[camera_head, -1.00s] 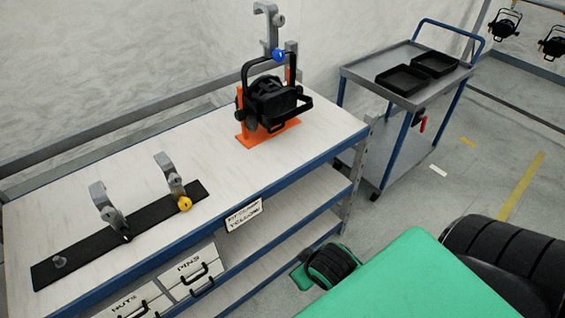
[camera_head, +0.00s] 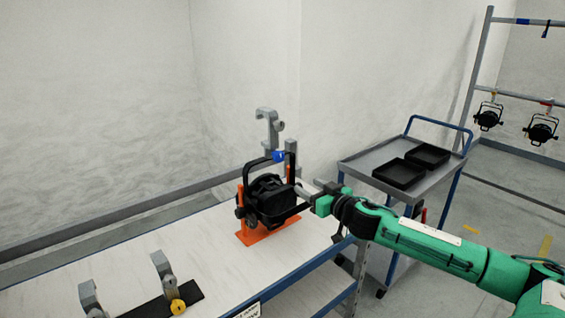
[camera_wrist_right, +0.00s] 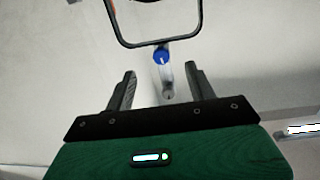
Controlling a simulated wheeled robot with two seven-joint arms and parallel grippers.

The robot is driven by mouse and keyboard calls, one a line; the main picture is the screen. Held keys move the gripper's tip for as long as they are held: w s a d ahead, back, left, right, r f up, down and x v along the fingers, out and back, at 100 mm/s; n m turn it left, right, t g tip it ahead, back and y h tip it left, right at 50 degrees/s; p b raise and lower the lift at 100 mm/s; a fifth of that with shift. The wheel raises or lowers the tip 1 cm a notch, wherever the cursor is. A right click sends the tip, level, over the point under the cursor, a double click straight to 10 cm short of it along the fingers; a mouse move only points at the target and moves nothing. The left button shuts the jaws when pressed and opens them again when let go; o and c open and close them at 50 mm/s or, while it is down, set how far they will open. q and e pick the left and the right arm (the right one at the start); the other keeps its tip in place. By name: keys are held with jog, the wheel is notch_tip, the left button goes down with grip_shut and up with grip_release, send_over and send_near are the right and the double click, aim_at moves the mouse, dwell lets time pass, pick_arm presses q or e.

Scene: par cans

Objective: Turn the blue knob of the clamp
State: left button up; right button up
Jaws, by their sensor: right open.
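The grey hook clamp (camera_head: 268,128) stands upright above the black par can (camera_head: 270,200), which sits in an orange stand (camera_head: 268,232) on the bench. Its blue knob (camera_head: 279,156) is at the clamp's lower end, by the can's yoke. My left gripper is out of view.
A grey trolley (camera_head: 350,166) with two black trays (camera_head: 400,172) stands behind my right arm. A black strip with grey clamps and a yellow knob (camera_head: 178,307) lies at the bench's near left. The bench (camera_head: 130,257) between is clear. More par cans hang at right.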

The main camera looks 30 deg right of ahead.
notch_tip(320, 180, up, 3)
jog(key=d, duration=0.1)
jog(key=p, duration=0.2)
send_near(281, 157)
jog(key=shift+y, duration=0.3)
jog(key=w+p, duration=0.4)
jog(key=w, duration=0.3)
jog(key=shift+w+f, duration=0.1)
jog(key=shift+w, duration=0.15)
jog(key=shift+w+a+f, duration=0.1)
jog(key=shift+w+f, duration=0.05)
jog(key=shift+w, duration=0.75)
jog(key=shift+c, duration=0.3)
jog(key=shift+n, duration=0.3)
jog(key=c, duration=0.9)
